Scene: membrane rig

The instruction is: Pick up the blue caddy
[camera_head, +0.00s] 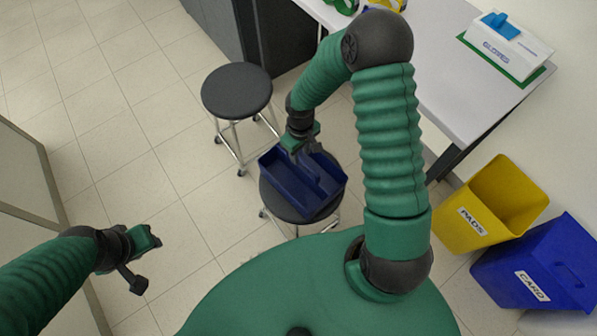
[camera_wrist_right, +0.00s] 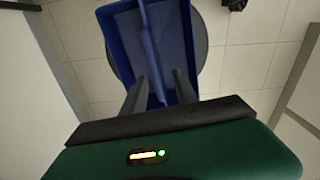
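The dark blue caddy (camera_head: 289,191) sits upright on a round black stool in the head view. It is an open tray with a central divider that serves as a handle. It also fills the top middle of the right wrist view (camera_wrist_right: 120,45). My right gripper (camera_head: 303,152) is over the caddy at its divider. In the right wrist view its two fingers (camera_wrist_right: 160,78) stand apart, one on each side of the divider, with gaps visible. My left gripper (camera_head: 146,262) is open and empty at the lower left, far from the caddy.
A second black stool (camera_head: 237,90) stands behind the caddy. A white table (camera_head: 455,75) at the upper right carries a gloves box (camera_head: 505,45). A yellow bin (camera_head: 490,205) and a blue bin (camera_head: 540,265) stand at the right. The tiled floor at the left is clear.

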